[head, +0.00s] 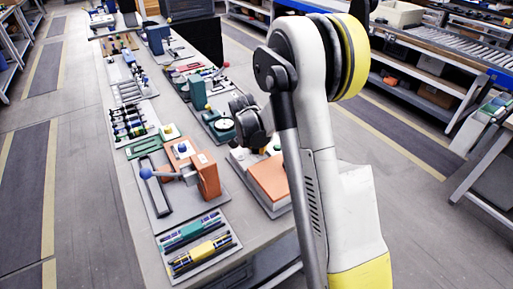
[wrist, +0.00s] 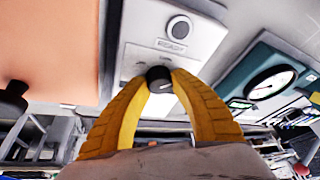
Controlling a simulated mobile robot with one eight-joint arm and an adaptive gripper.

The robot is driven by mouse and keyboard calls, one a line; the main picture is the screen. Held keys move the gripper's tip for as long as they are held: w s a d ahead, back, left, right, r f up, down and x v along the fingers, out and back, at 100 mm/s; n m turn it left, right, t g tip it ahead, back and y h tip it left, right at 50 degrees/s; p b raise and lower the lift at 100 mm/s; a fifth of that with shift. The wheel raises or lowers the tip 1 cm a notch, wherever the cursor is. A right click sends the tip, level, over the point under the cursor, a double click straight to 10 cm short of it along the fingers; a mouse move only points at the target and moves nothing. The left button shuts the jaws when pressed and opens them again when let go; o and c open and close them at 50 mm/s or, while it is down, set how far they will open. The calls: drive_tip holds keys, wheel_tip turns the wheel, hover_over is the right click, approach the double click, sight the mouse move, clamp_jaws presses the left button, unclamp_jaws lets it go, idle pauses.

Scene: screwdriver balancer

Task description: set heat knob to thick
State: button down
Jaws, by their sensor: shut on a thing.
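The heat knob (wrist: 158,74), small, round and black with a pale mark, is on a light grey panel (wrist: 135,62) in the wrist view. My gripper (wrist: 160,80) has its two yellow fingers closed around this knob, one on each side. No "thick" marking is readable, and the fingers cover part of the panel around the knob. In the head view my gripper (head: 252,147) is over the device with the orange top (head: 271,178); the knob itself is hidden there by my gripper and arm.
A round button with a label reading READY (wrist: 179,27) is on the same panel. The orange block (wrist: 60,45) is beside it on the left. A teal dial gauge (wrist: 270,84) is to the right.

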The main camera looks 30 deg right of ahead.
drive_tip(key=shift+m+g, duration=0.3)
drive_tip(key=shift+m, duration=0.7)
drive_tip(key=shift+h, duration=0.3)
drive_tip(key=c, duration=1.1)
unclamp_jaws()
drive_tip(key=v, duration=1.2)
drive_tip(key=shift+r, duration=0.1)
